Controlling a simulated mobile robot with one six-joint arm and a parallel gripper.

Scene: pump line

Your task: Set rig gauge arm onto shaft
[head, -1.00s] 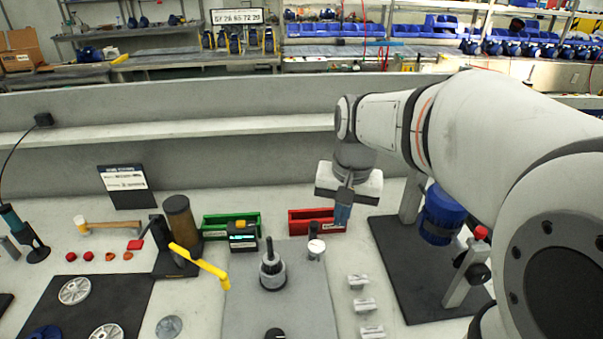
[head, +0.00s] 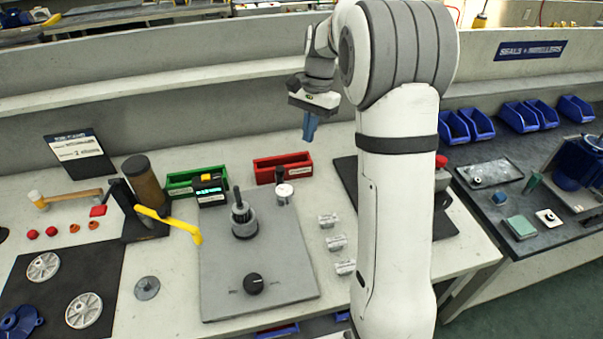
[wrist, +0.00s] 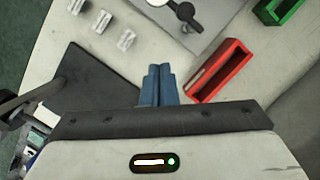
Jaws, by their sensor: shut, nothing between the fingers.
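My gripper (head: 310,126) hangs empty above the bench, past the red bin, its blue fingers shut together. In the wrist view its fingertips (wrist: 158,72) point down beside the red bin. A dark upright shaft (head: 238,198) stands on a grey round hub (head: 244,225) on the grey rig plate (head: 220,275). At the plate's back right corner stands a pale round piece (head: 284,194) with a black part behind it. In the wrist view a white disc with a black arm-like part (wrist: 187,12) lies on the plate; I cannot tell for certain whether this is the gauge arm.
A red bin (head: 283,168) and a green bin (head: 183,183) stand behind the plate. A yellow-handled lever (head: 168,222) reaches toward its left edge. Several small metal blocks (head: 336,243) lie right of it. A black knob (head: 253,284) sits on its front.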

